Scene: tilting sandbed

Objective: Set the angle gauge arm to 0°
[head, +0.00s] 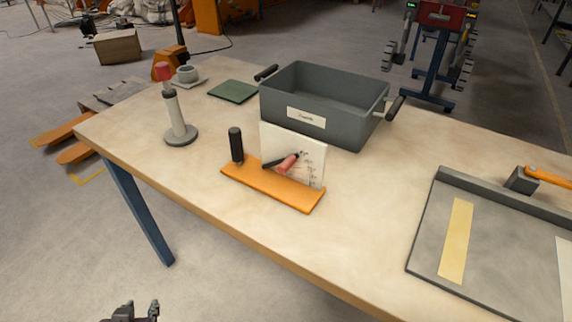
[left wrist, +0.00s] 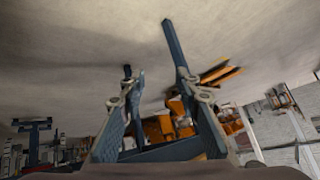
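The angle gauge has an orange base (head: 272,185) and an upright white plate (head: 308,150) with dark marks. It stands near the front edge of the table. A dark pointer arm with a red grip (head: 287,164) lies across the plate, its red end up and to the right; the exact angle cannot be read. A black upright handle (head: 236,145) stands at the base's left end. My left gripper (head: 138,311) shows at the bottom edge, below and in front of the table, apart from the gauge. In the left wrist view its fingers (left wrist: 160,100) are spread and empty. My right gripper is not in view.
The tabletop in front of the bin's right side is clear.

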